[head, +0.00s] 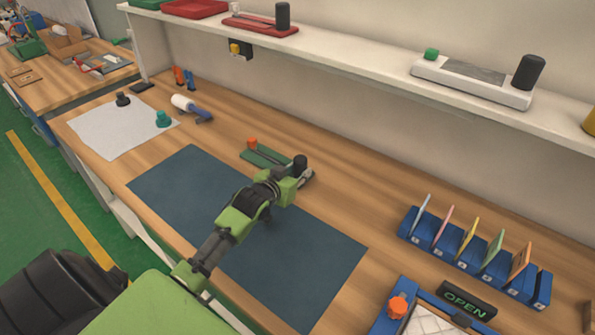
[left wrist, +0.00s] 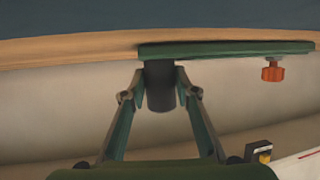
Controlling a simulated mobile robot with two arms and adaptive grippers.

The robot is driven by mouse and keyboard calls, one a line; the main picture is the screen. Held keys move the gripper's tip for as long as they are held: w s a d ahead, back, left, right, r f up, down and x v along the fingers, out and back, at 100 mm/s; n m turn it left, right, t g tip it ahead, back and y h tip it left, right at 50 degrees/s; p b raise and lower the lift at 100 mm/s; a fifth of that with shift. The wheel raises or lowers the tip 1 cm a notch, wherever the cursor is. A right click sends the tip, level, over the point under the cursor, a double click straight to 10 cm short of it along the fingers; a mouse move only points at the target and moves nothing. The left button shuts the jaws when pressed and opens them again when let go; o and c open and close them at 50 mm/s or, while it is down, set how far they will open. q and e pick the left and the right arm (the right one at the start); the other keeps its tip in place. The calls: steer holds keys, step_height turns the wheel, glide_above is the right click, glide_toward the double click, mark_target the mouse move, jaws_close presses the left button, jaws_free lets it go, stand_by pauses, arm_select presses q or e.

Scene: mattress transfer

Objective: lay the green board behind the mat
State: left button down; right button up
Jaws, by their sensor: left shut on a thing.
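The green board (head: 268,158) is behind the dark blue mat (head: 175,188), close to its back edge, with an orange knob (head: 252,143) at its left end and a black knob (head: 300,162) at its right. My left gripper (head: 302,174) is shut on the black knob. In the left wrist view the fingers (left wrist: 161,80) flank that black knob, and the green board (left wrist: 225,48) runs across with the orange knob (left wrist: 272,71) at right. The board looks level, on or just above the table; I cannot tell which. My right gripper is out of view.
A shelf (head: 350,62) overhangs the back, bearing a white board (head: 440,82) and red board (head: 255,25). A blue rack of cards (head: 470,258) and an OPEN sign (head: 466,301) stand right. A white sheet (head: 105,132) and a white-and-blue tool (head: 190,107) lie left.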

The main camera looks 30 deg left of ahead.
arm_select(q)
steer(key=c, duration=1.6)
jaws_free()
steer(key=shift+f, duration=0.1)
steer(key=v, duration=1.2)
steer(key=shift+b, duration=0.35)
